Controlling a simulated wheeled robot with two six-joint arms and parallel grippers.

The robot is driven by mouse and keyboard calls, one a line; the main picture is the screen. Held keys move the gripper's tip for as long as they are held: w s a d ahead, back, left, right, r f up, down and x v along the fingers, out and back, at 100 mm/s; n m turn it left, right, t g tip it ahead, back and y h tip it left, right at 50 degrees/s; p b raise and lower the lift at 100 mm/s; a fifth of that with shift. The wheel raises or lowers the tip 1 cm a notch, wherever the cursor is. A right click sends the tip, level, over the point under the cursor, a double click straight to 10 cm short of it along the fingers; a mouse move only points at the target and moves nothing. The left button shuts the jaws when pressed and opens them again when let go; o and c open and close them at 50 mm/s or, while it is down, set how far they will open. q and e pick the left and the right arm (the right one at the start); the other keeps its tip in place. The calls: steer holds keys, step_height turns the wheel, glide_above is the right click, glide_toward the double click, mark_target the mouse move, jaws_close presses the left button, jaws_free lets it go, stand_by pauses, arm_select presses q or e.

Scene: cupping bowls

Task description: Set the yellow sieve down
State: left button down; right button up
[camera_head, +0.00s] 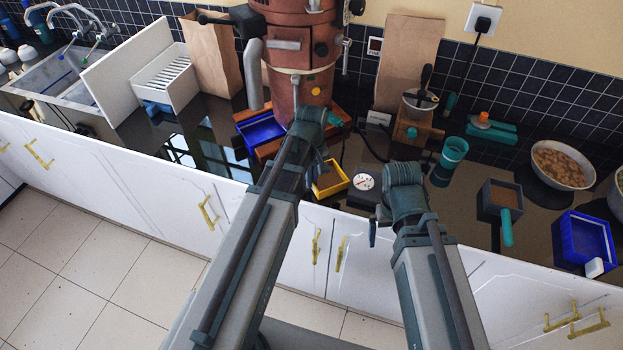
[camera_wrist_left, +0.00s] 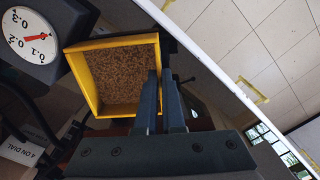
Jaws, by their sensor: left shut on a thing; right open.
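The yellow sieve (camera_head: 331,181) is a small square-framed box near the front edge of the dark counter, left of a round white dial. In the left wrist view the sieve (camera_wrist_left: 83,82) has brown grains inside. My left gripper (camera_head: 323,166) reaches down to it. In the left wrist view the left gripper's fingers (camera_wrist_left: 160,98) are shut on the sieve's near side. I cannot tell whether its underside touches anything. My right gripper (camera_head: 378,218) is open, low in front of the counter edge, right of the sieve; its fingers are partly hidden by my arm.
The dial (camera_head: 363,182) stands close to the sieve's right; it also shows in the left wrist view (camera_wrist_left: 30,37). A red-brown machine (camera_head: 300,60) and a blue tray (camera_head: 260,130) stand behind. A teal cup (camera_head: 454,150), a square pan (camera_head: 501,193) and a bowl (camera_head: 562,164) stand to the right.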

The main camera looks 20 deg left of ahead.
arm_select(q)
steer(key=shift+f, duration=0.35)
steer(key=shift+r, duration=0.1)
steer(key=c, duration=0.6)
jaws_free()
steer(key=shift+c, duration=0.2)
step_height(320, 180, up, 8)
steer(key=p, duration=0.8)
steer(key=shift+r, duration=0.1)
steer(key=shift+d, duration=0.1)
